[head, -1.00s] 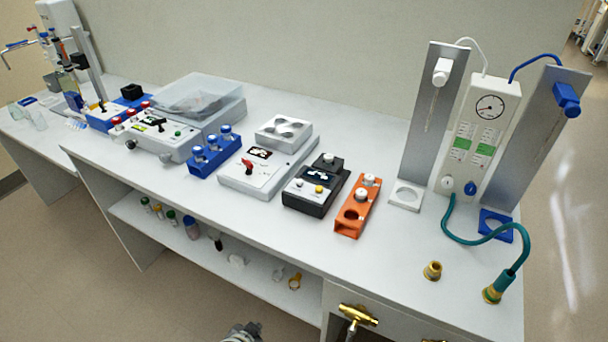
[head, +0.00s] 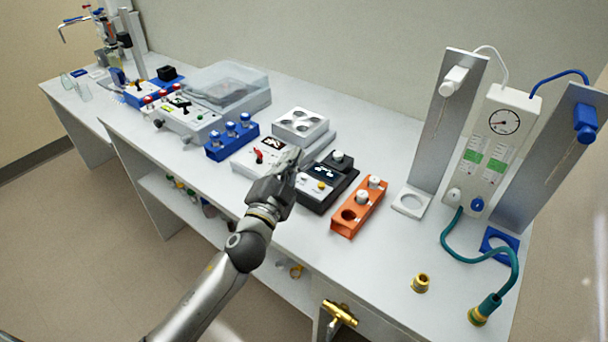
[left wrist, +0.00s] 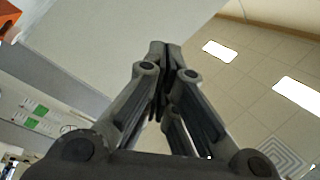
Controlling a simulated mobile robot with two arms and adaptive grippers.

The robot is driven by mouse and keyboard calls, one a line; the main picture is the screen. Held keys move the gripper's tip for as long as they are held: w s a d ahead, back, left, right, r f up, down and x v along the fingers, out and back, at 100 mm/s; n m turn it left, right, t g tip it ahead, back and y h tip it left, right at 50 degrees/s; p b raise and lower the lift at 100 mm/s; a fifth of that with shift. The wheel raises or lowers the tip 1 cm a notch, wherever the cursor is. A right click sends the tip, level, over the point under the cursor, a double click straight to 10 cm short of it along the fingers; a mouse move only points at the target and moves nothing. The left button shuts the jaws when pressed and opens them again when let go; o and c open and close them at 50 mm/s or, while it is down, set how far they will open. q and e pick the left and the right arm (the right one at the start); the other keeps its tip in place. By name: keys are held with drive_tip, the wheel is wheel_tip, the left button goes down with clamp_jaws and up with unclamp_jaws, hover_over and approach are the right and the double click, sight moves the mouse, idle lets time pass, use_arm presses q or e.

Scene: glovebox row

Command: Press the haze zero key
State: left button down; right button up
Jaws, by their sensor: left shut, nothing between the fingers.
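A small black instrument (head: 325,180) with a dark lit display sits on the bench. I cannot read any label that marks a haze zero key. My left gripper (head: 291,157) is shut and empty. In the head view its tips overlap the gap between this instrument and the white device to its left; their height above the bench is unclear. In the left wrist view the closed fingertips (left wrist: 166,47) point up, with the instrument out of sight.
A white device (head: 259,158) with a red switch stands left of the instrument, and an orange rack (head: 358,208) with white-capped vials stands right. A blue rack (head: 231,141) is farther left. A flowmeter panel (head: 489,150) and teal hose (head: 460,249) are at right.

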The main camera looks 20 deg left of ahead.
use_arm(q)
drive_tip(key=w+d+r+m+g+h, duration=0.2)
drive_tip(key=d+r+m+g+h, duration=0.15)
drive_tip(key=d+m+h, duration=0.5)
drive_tip(key=w+d+r+m+g+h, duration=0.3)
drive_tip(key=r+m+h, duration=0.15)
drive_tip(key=m, duration=0.65)
drive_tip(key=w+a+f+m+g+y, duration=0.2)
drive_tip(key=a+f+g+y, duration=0.1)
drive_tip(key=a, duration=0.3)
drive_tip(key=w+a+f+m+g+y, duration=0.2)
drive_tip(key=w+a+f+g+y, duration=0.1)
drive_tip(key=a+f+y, duration=0.1)
drive_tip(key=shift+a+y, duration=0.7)
drive_tip(key=shift+a, duration=0.45)
use_arm(e)
drive_tip(key=shift+d+r, duration=0.15)
drive_tip(key=shift+d, duration=0.35)
use_arm(q)
drive_tip(key=shift+f+m, duration=0.2)
drive_tip(key=shift+m, duration=0.05)
use_arm(e)
drive_tip(key=shift+a, duration=0.1)
